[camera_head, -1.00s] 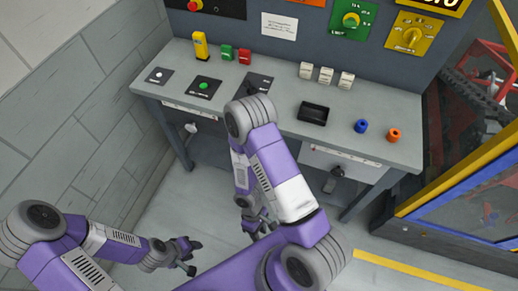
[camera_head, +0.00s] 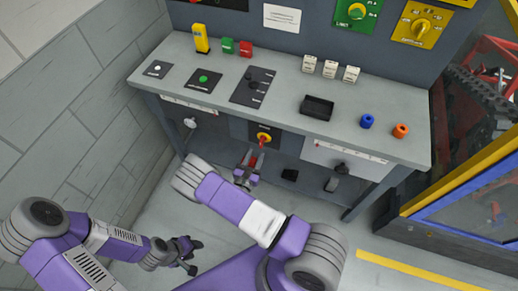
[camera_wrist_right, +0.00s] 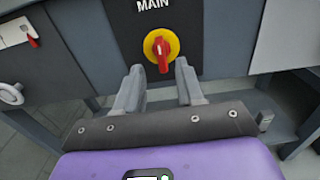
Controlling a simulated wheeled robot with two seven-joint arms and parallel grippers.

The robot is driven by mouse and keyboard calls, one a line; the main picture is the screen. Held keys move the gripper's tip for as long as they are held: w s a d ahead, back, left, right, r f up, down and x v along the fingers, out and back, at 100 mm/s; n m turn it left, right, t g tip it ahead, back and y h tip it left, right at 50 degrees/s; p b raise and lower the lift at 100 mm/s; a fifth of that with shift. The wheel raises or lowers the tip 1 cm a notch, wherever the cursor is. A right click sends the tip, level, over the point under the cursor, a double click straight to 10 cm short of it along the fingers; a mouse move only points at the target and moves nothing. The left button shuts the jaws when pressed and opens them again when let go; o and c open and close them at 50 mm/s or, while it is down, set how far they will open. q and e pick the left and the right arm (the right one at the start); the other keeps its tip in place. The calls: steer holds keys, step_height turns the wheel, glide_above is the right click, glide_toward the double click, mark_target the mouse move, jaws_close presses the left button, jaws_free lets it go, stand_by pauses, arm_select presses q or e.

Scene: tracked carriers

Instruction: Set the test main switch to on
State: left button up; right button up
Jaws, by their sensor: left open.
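The main switch (camera_head: 264,138) is a red rotary handle on a round yellow plate, on a dark panel below the bench front. In the right wrist view the main switch (camera_wrist_right: 161,50) sits under the word MAIN, its handle close to vertical. My right gripper (camera_head: 251,160) is just in front of and below the switch, pointing at it. In the wrist view the right gripper's (camera_wrist_right: 159,68) two fingers are apart, with the handle seen between their tips and nothing held. My left gripper (camera_head: 194,257) is open and empty, low at the left, away from the bench.
The bench top (camera_head: 290,95) carries a black lever panel (camera_head: 253,87), a black tray (camera_head: 317,107) and blue (camera_head: 367,121) and orange (camera_head: 400,130) knobs.

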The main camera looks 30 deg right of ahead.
mark_target(260, 145)
steer(key=shift+b+x, duration=0.3)
steer(key=shift+x, duration=1.95)
steer(key=shift+c, duration=0.4)
jaws_close()
